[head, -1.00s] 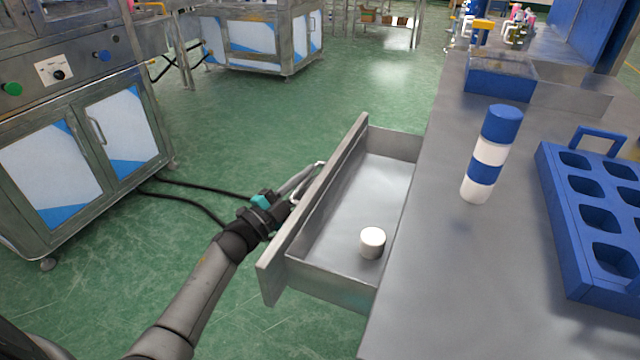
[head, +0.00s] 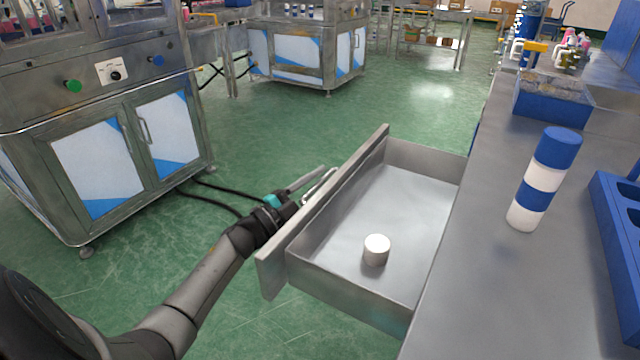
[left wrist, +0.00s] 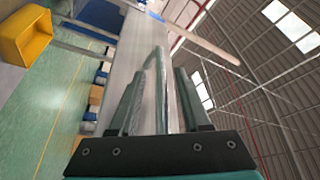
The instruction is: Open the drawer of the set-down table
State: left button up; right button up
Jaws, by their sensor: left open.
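The grey metal drawer (head: 345,285) stands pulled out from the left side of the set-down table (head: 470,270). Its inside shows from above. A thin bar handle (head: 321,183) is on the outer face of the drawer front; it also shows in the left wrist view (left wrist: 160,75). My left gripper (head: 308,182) is at this handle, outside the drawer front. In the left wrist view the handle lies between its two fingers (left wrist: 160,95), which stand apart. I cannot tell whether a finger touches it. My right gripper is not in view.
A short white cylinder (head: 376,250) stands in the drawer. A blue-and-white striped bottle (head: 543,180), a blue rack (head: 613,215) and a blue bin (head: 550,106) are on the table. A machine cabinet (head: 110,165) stands at left. Green floor (head: 300,130) is clear between.

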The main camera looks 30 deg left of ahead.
pick_arm(q)
jog(key=shift+s+a+f, duration=0.1)
jog(key=shift+s+f, duration=0.05)
jog(key=shift+s, duration=0.35)
jog(key=p+v, duration=0.3)
jog(key=v, duration=1.1)
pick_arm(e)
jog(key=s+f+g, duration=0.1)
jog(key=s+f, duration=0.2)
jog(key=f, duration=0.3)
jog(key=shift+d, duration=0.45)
